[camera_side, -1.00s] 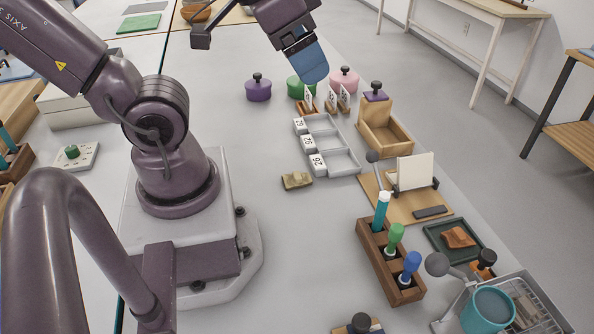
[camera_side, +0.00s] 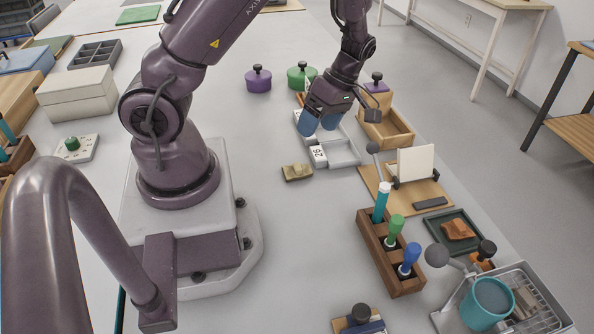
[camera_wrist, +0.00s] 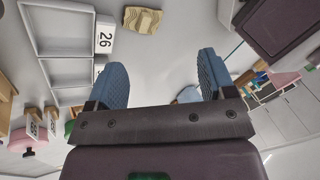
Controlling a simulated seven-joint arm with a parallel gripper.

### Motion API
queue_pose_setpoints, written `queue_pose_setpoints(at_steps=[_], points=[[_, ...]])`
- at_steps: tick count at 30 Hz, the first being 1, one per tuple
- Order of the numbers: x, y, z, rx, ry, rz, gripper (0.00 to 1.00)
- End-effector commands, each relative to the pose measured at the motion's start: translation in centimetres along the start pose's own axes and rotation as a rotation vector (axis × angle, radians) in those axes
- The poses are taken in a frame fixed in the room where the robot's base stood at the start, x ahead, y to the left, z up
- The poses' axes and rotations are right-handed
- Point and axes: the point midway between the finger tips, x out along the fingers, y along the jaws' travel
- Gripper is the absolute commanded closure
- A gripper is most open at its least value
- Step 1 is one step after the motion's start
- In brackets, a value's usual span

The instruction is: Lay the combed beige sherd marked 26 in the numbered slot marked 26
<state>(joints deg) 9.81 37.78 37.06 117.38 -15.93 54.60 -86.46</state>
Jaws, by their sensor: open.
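The combed beige sherd (camera_side: 296,172) lies flat on the white table, left of and a little in front of the slot tray. It also shows at the top of the wrist view (camera_wrist: 142,20), with ridges across it; I cannot read a number on it. The grey slot tray (camera_side: 342,157) has a white block reading 26 (camera_side: 319,155) at its near end; that label (camera_wrist: 105,38) also shows in the wrist view. My gripper (camera_side: 320,122) is open and empty above the tray's far part, hiding other labels. Its blue fingers stand apart in the wrist view (camera_wrist: 160,78).
A wooden box (camera_side: 390,128) stands right of the tray. A stand with a white card (camera_side: 415,163) and a wooden tool rack (camera_side: 388,250) are to the right and front. Purple (camera_side: 258,79) and green lidded pots stand behind. The table around the sherd is clear.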

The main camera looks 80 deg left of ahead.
Motion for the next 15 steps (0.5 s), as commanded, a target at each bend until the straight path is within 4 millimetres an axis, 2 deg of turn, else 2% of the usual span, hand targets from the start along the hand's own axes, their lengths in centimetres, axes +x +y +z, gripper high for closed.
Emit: queue_pose_setpoints(at_steps=[3, 6, 10, 15], points=[[0.8, 1.8, -1.2, -0.394, 0.037, 0.003, 0.24], [0.2, 2.7, -1.4, -0.659, 0.018, 0.025, 0.24], [-0.1, 2.9, -1.1, -0.877, -0.002, 0.026, 0.24], [0.4, 2.8, -1.1, -0.987, -0.002, 0.022, 0.24]])
